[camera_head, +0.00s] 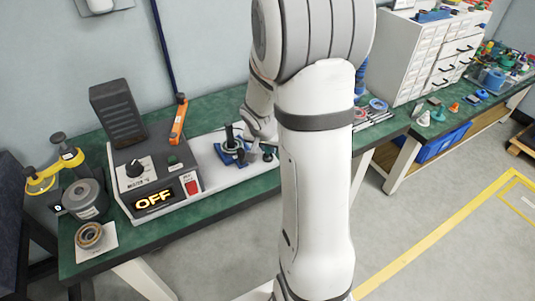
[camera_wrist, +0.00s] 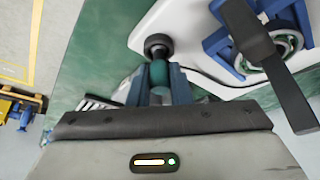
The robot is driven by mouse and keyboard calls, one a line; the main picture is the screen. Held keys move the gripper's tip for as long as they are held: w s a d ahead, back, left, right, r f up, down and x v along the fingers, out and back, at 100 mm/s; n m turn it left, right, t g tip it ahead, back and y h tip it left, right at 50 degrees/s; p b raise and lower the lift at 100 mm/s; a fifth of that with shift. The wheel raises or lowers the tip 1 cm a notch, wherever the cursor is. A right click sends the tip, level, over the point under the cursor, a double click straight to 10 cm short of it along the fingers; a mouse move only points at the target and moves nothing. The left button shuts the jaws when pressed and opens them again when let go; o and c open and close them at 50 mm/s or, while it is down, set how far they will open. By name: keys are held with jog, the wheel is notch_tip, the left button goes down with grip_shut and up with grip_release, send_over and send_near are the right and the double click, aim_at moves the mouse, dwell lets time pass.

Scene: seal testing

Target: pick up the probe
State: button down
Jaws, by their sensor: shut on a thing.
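My gripper (camera_wrist: 158,86) is shut on a teal piece with a round black end, which I take to be the probe (camera_wrist: 159,47). The teal part sits between the two blue-grey fingers, and the black end points away from the gripper, beside the edge of the white board (camera_wrist: 192,22). I cannot tell whether it touches the board. In the head view my arm hides most of the gripper; a small dark round end of the probe (camera_head: 268,153) shows beside the wrist.
A blue fixture (camera_head: 225,157) with a ring and a dark lever (camera_wrist: 257,42) stands close by on the board. The tester box (camera_head: 125,185) reading OFF is to the left, with an orange-and-black handle (camera_head: 179,120). Drawer cabinets (camera_head: 405,60) stand at the back right.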

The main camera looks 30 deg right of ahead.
notch_tip(320, 180, up, 18)
jog(key=p, duration=0.1)
jog(key=shift+p, duration=0.3)
dwell(0.3)
